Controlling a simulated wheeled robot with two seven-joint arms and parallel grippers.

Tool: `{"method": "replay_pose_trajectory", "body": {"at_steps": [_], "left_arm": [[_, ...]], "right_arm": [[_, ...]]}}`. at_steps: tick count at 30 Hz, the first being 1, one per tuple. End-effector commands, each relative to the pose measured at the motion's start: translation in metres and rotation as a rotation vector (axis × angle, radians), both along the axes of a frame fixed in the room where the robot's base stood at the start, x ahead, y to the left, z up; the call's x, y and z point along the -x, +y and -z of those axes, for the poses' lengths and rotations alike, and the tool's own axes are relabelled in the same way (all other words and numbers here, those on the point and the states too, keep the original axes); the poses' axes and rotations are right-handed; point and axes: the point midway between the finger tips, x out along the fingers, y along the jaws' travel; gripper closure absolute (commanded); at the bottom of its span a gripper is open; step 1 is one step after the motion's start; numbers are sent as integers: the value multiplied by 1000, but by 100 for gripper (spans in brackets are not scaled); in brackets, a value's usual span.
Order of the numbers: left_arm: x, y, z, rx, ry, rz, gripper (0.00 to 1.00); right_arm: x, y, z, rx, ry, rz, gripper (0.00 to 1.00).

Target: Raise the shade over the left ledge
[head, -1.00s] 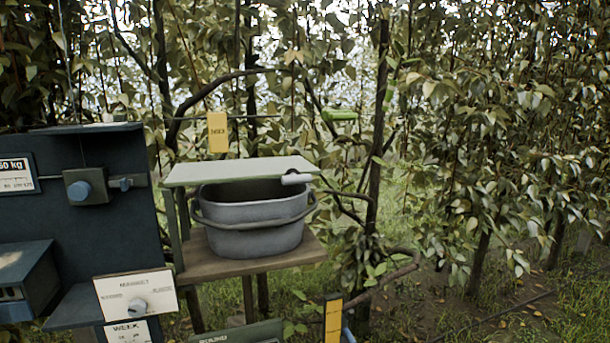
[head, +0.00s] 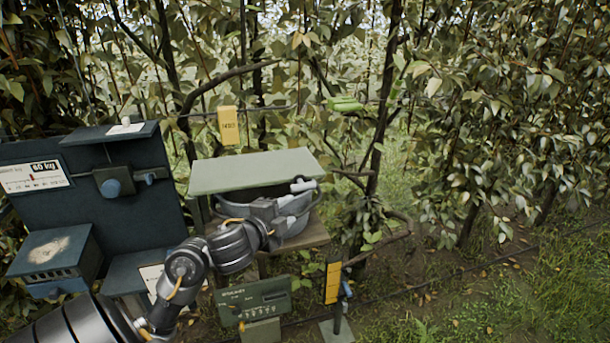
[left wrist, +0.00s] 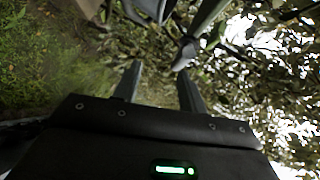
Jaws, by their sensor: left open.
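The shade (head: 250,172) is a flat pale green board, lying roughly level over a wooden ledge (head: 318,236) in the head view. A white handle (head: 303,186) sits at its right front corner. My right gripper is in neither view.
A dark blue cabinet (head: 100,225) with a scale label stands at the left. A yellow tag (head: 229,125) hangs behind the shade. Grass at the right is open.

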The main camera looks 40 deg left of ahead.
Motion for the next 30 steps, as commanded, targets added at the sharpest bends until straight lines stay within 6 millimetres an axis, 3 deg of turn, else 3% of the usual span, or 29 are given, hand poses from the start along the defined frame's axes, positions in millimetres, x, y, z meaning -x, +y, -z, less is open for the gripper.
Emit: {"method": "replay_pose_trajectory", "body": {"at_steps": [1, 3, 11, 24, 30], "left_arm": [[5, -2, -20, -36, -23, 0, 59], [10, -3, -32, -69, -41, -2, 59], [8, -3, -36, -82, -51, -5, 59], [-64, 8, -25, -74, -52, -4, 59], [-86, 12, -23, -77, -51, -2, 59]], "right_arm": [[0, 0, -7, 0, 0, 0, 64], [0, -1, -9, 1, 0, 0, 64], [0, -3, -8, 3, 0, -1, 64], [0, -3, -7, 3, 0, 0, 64], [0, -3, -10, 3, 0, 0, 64]]}}
